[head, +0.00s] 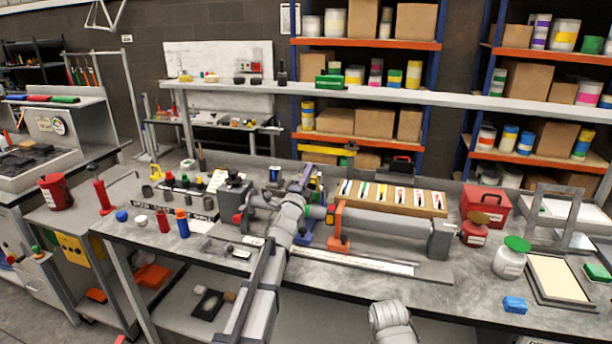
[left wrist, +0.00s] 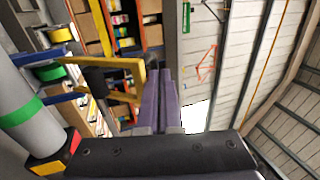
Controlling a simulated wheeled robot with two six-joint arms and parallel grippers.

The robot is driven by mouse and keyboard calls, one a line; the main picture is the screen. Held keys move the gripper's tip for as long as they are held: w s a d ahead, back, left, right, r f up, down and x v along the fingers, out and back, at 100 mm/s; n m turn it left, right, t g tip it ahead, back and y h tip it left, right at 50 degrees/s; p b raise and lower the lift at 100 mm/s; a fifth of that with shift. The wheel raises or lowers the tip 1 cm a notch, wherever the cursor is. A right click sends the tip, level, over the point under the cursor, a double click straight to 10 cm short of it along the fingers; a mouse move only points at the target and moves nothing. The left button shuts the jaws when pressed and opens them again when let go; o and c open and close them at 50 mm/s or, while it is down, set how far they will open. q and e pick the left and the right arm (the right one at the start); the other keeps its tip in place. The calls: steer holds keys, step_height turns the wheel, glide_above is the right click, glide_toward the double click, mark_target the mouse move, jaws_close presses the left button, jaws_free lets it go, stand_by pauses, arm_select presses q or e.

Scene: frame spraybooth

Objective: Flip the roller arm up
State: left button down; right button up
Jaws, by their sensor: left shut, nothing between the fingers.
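A yellow bar (head: 322,149), which looks like the roller arm, stands out level above the grey bench machine (head: 385,224). In the left wrist view a yellow frame (left wrist: 122,64) with a dark part inside it lies just left of my fingers. My left gripper (head: 306,172) is at the machine, below and left of the yellow bar. In the left wrist view its purple fingers (left wrist: 159,72) are together with nothing between them. I cannot tell whether they touch the yellow frame. My left forearm hides part of the machine. My right gripper is out of view.
A wooden tray (head: 395,197) with coloured strips sits behind the machine's cylinder. An orange bracket (head: 340,230) stands at its front. Small bottles (head: 182,223) stand at the left. A red box (head: 485,204) and a green-lidded jar (head: 510,258) stand at the right.

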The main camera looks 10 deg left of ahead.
arm_select(q)
steer(key=shift+w+r+p, duration=0.4)
steer(key=shift+w+r, duration=0.25)
steer(key=shift+w, duration=0.2)
steer(key=shift+w+r, duration=0.1)
steer(key=shift+r, duration=0.05)
steer(key=s+p, duration=0.1)
steer(key=s, duration=1.3)
steer(key=shift+s+a+r, duration=0.25)
steer(key=shift+a+r, duration=0.1)
steer(key=shift+a, duration=0.1)
